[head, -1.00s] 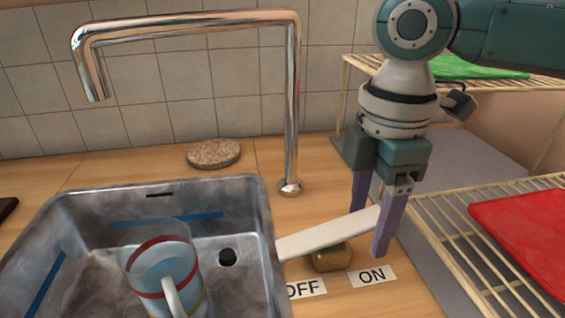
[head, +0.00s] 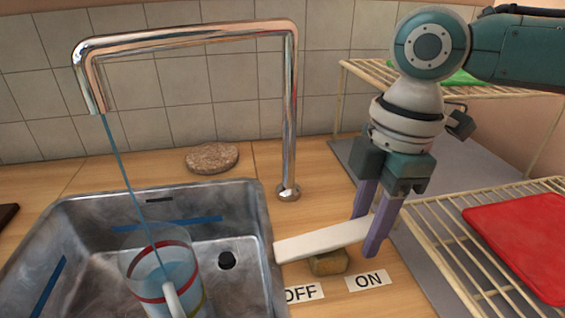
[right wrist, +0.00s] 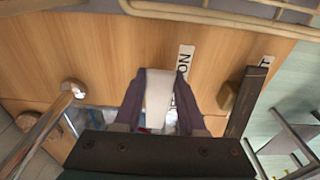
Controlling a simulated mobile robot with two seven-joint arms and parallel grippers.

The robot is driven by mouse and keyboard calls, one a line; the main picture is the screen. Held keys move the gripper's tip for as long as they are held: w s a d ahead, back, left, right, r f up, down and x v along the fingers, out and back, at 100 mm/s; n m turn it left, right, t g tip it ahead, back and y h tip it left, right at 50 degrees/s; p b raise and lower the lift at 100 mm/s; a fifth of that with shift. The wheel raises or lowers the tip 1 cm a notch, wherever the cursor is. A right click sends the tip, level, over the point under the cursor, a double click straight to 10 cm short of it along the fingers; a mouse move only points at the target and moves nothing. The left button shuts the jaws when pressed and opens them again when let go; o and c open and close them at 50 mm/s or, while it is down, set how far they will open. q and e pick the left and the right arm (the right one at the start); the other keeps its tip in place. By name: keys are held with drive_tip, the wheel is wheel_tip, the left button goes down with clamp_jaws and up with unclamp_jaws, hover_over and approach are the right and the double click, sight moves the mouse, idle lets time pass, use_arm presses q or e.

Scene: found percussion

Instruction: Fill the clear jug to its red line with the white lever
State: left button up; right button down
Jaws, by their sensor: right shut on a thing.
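The white lever (head: 315,241) sits on a brass-coloured base (head: 328,263), its right end towards the ON label (head: 368,281). My right gripper (head: 366,232) is shut on that right end; in the right wrist view the lever (right wrist: 159,95) lies between the purple fingers. The clear jug (head: 135,270) stands in the sink below the spout, its handle towards me. A thin blue stream (head: 124,178) falls from the tap (head: 185,31) into it. Bluish water shows inside the jug (head: 180,272); its exact level against the red line (head: 150,299) is hard to tell. My left gripper is not in view.
The steel sink (head: 255,215) surrounds the jug. The OFF label (head: 303,293) lies left of ON. A round cork mat (head: 211,158) lies behind the sink. Wire racks with a red board (head: 525,235) and a green one (head: 463,78) stand close to my right arm.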

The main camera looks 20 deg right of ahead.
drive_tip(key=shift+c, duration=2.4)
unclamp_jaws()
drive_tip(key=r, duration=0.3)
drive_tip(key=r+p, duration=0.1)
drive_tip(key=r, duration=0.2)
drive_tip(key=d+r, duration=0.1)
drive_tip(key=r, duration=0.2)
drive_tip(key=shift+s, duration=0.1)
drive_tip(key=shift+r, duration=0.45)
